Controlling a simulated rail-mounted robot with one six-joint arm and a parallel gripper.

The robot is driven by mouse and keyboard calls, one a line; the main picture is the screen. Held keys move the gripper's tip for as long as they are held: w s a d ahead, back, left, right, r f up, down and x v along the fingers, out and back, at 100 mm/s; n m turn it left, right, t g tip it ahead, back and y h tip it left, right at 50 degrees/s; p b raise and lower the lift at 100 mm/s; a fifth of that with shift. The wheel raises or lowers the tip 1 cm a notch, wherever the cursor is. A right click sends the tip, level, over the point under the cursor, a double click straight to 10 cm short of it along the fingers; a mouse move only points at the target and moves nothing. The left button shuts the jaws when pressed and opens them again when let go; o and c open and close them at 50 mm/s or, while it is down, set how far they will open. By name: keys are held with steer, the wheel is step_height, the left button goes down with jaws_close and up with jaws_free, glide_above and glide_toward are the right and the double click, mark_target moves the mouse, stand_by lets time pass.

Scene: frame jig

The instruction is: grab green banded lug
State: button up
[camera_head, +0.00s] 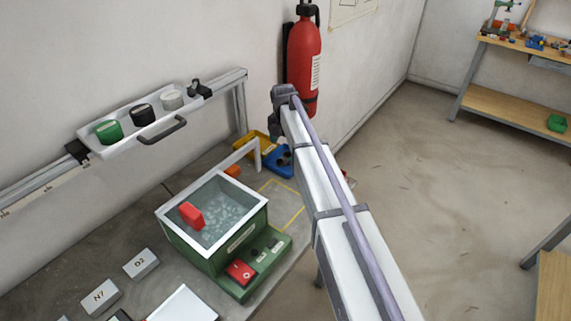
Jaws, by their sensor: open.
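A green lug with a pale top (108,130) sits at the left end of a white tray (95,149) on the wall rail. A black lug (143,114) and a light grey lug (171,97) stand beside it in the same tray. No separate band can be made out on the green one at this size.
The tray has a dark handle (162,132) in front. Below stands a green bath (238,237) with a white rim and a red block (191,215) in it. A yellow bin and a blue bin (277,168) lie behind. A red extinguisher (303,62) hangs on the wall.

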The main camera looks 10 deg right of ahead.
mark_target(284, 157)
step_height(284, 157, down, 10)
steer(key=b, duration=0.8)
steer(key=shift+r, duration=0.4)
steer(key=c, duration=1)
step_height(284, 157, up, 10)
steer(key=p, duration=1)
steer(key=shift+r+p, duration=0.2)
steer(key=shift+p, duration=0.2)
steer(key=shift+f, duration=0.2)
